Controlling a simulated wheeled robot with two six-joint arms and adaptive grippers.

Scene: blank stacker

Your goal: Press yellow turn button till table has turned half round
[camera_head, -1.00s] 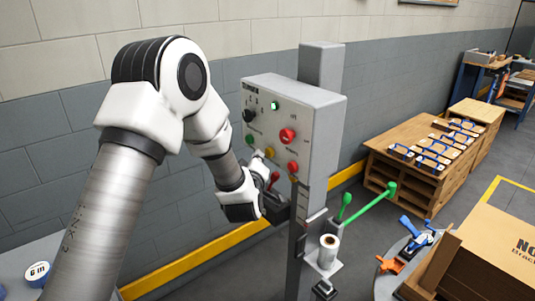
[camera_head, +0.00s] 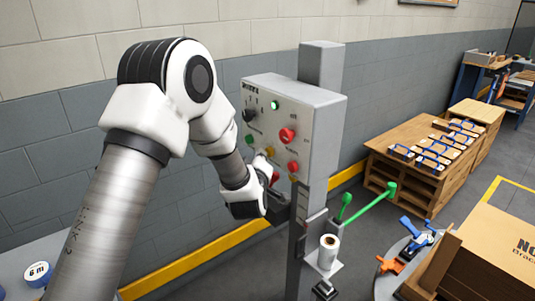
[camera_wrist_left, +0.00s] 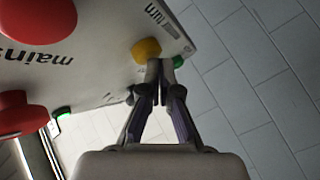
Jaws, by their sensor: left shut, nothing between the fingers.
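A grey control box (camera_head: 325,115) on a post carries several buttons. The yellow button (camera_head: 270,152) sits low on its front; it also shows in the left wrist view (camera_wrist_left: 147,49). My left gripper (camera_head: 264,164) is at the panel, just below the yellow button. Part of a round grey table (camera_head: 388,283) with blue and orange clamps shows at lower right. My right gripper is not in view.
Red buttons (camera_head: 287,135) and a black knob (camera_head: 248,115) share the panel. A green lever (camera_head: 368,208) sticks out right of the post. A white roll (camera_head: 328,251) stands on a small shelf. A cardboard box (camera_head: 490,255) and a wooden bench (camera_head: 410,170) are further right.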

